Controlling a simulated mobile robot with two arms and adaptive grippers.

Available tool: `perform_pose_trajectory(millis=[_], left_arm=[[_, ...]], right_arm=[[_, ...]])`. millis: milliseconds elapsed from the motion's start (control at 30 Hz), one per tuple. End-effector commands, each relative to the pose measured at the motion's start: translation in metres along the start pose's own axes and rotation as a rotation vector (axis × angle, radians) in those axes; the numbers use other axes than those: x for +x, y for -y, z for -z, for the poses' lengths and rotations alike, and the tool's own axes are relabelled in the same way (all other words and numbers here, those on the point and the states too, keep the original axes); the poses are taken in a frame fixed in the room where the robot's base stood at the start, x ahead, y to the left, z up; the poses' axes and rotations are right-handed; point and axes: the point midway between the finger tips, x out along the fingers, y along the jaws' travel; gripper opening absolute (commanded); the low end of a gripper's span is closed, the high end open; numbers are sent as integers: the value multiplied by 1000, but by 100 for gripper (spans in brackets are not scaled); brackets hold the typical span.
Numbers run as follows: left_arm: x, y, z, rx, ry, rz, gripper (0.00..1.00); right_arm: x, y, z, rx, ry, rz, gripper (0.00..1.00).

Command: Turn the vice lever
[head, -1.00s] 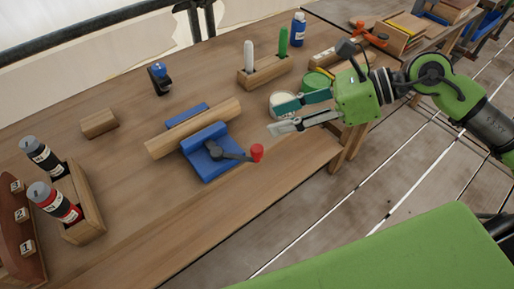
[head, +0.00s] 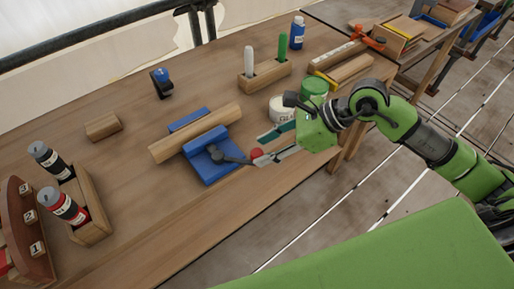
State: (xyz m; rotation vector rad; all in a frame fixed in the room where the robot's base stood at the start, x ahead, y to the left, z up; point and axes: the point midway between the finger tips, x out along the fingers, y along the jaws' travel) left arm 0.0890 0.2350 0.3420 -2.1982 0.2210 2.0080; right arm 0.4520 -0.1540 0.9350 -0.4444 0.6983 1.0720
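The blue vice (head: 210,166) sits on the workbench with a wooden cylinder (head: 196,131) lying in it. Its dark grey lever (head: 234,157) points right and ends in a red knob (head: 257,155). My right gripper (head: 262,149) comes in from the right with its fingers apart. Its fingertips are at the red knob, and the nearer finger partly covers it. I cannot tell whether the fingers touch the knob. My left gripper is not in view.
A white tin (head: 282,107) and a green tin (head: 314,88) stand just behind my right gripper. A wooden marker block (head: 264,77) stands farther back. Two bottles in a wooden holder (head: 91,213) are at the left. The bench front, right of the vice, is clear.

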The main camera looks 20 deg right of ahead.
Motion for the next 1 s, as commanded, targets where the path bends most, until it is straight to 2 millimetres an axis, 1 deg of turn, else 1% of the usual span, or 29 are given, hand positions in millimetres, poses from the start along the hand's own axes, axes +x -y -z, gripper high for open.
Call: perform_pose_trajectory(millis=[33,100,200,333,567,600,667,700,733,767,1000], left_arm=[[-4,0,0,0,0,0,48],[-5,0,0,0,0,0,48],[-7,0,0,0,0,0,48],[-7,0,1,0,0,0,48],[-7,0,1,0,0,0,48],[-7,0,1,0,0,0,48],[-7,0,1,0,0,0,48],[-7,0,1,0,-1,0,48],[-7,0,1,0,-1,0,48],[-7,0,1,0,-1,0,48],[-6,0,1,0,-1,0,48]], right_arm=[[8,-1,-3,0,3,-3,38],[17,0,-2,2,3,-1,38],[27,0,-1,1,2,-1,38],[33,0,-1,0,1,-1,38],[34,0,0,0,0,0,38],[34,0,0,0,0,0,36],[34,0,0,0,0,0,20],[34,0,0,0,0,0,10],[34,0,0,0,0,0,2],[34,0,0,0,0,0,0],[36,-1,-2,-1,1,0,0]])
